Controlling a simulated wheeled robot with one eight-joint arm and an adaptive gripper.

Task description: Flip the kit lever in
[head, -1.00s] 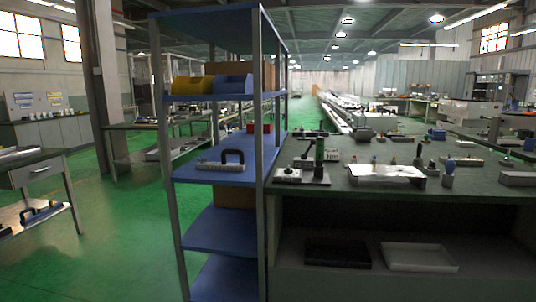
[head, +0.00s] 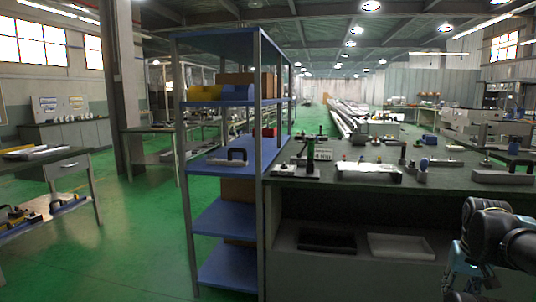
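On the dark green workbench (head: 440,184), near its left end, stands a small fixture with an upright green handle (head: 311,160). It is the most lever-like thing in view, but I cannot tell for certain that it is the kit lever. My gripper (head: 462,286) is at the lower right of the head view, in front of the bench and well apart from the fixture. It is partly cut by the bottom edge, and its fingers are too unclear to tell open from shut.
A blue shelf rack (head: 226,161) adjoins the bench's left end. A white plate-like part (head: 369,172) and several small tools stand on the bench. A black tray (head: 327,242) and a white tray (head: 401,247) lie on the lower shelf. Green floor (head: 140,235) is open at left.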

